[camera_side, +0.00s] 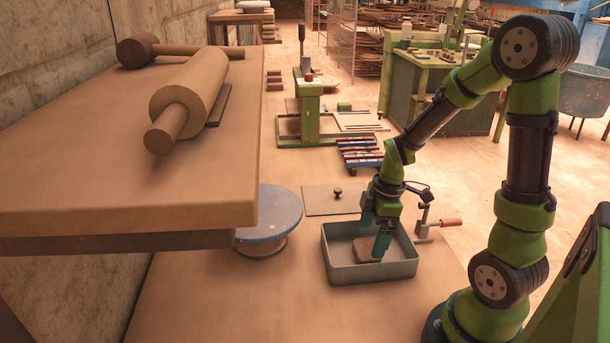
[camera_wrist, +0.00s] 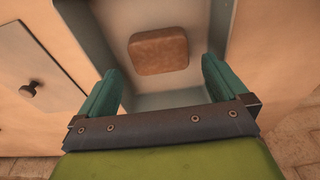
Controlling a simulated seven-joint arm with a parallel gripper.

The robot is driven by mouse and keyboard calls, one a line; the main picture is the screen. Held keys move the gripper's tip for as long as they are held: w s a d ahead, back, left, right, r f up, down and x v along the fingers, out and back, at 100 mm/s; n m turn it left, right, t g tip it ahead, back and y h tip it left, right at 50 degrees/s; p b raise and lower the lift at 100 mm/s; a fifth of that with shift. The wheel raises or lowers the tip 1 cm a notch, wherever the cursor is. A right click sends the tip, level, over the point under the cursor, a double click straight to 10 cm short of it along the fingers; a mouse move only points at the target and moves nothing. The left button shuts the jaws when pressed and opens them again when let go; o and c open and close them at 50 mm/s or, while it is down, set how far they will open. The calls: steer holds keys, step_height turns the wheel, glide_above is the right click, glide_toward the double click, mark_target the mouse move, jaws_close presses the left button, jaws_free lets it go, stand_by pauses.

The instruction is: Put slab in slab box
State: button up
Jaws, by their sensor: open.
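The slab (camera_side: 367,250) is a small brown block with rounded corners. It lies on the floor of the slab box (camera_side: 372,273), a grey-green open tray. The slab also shows in the wrist view (camera_wrist: 158,51), inside the box (camera_wrist: 215,40) and beyond my fingertips. My gripper (camera_side: 375,240) is over the box with its teal fingers pointing down. In the wrist view the fingers (camera_wrist: 161,82) are spread wide apart, with nothing between them. The fingers hide part of the slab in the side view.
A flat lid with a dark knob (camera_side: 338,193) lies behind the box. A round blue-topped turntable (camera_side: 268,215) stands left of it, and a wooden-handled clamp (camera_side: 440,223) at its right. A raised shelf with a rolling pin (camera_side: 190,100) fills the left.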

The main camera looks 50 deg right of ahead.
step_height(320, 180, up, 7)
steer(key=s+a+r+m+t, duration=0.3)
steer(key=a+r+m+t, duration=0.3)
steer(key=a+r+m, duration=0.5)
steer(key=shift+a+r+m+y, duration=0.35)
steer(key=shift+a+m+y, duration=0.05)
steer(key=shift+a+m, duration=0.6)
